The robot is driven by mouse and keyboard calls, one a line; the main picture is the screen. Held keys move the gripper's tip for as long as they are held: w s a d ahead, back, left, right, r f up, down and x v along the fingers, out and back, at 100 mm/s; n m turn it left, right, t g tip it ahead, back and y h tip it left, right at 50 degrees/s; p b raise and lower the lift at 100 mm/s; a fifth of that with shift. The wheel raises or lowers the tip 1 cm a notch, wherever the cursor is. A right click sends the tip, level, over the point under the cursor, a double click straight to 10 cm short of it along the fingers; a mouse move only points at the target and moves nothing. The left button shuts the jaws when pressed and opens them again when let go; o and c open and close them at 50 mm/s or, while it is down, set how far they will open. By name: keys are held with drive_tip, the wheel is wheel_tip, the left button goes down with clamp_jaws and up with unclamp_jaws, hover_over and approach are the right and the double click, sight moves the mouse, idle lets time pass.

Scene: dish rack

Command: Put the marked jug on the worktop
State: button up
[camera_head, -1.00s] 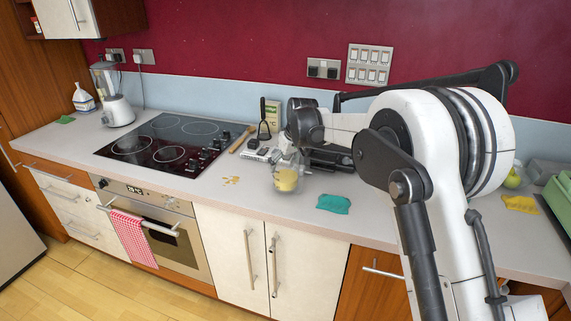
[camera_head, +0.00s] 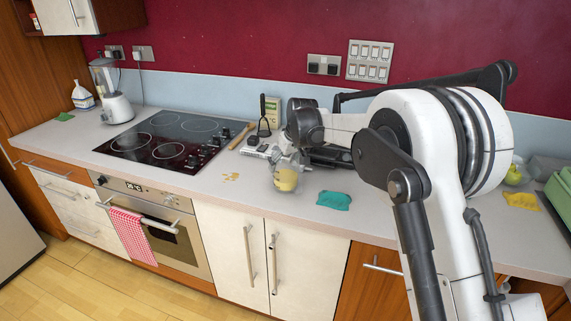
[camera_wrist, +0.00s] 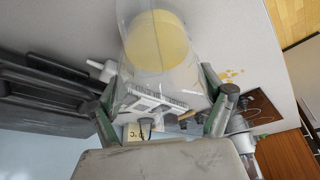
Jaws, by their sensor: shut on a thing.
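The jug (camera_head: 286,179) is clear with a yellow part low down; I cannot tell if that is its contents or a mark. It is at the worktop's (camera_head: 235,196) front half, right of the hob, and looks slightly tilted. I cannot tell whether its base touches the worktop. My gripper (camera_head: 284,157) is shut on it. In the wrist view the jug (camera_wrist: 160,45) runs up to the top edge, with the fingers of my gripper (camera_wrist: 163,108) at its two sides.
A teal cloth (camera_head: 334,200) lies just right of the jug. Yellow spots (camera_head: 231,177) mark the worktop to its left. The black hob (camera_head: 165,140), a wooden rolling pin (camera_head: 241,137) and a black-handled utensil (camera_head: 264,122) are behind and left. A yellow cloth (camera_head: 521,201) lies far right.

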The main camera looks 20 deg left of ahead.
drive_tip(key=shift+f, duration=0.15)
drive_tip(key=o, duration=1.6)
drive_tip(key=shift+c, duration=0.2)
drive_tip(key=v, duration=1.2)
clamp_jaws()
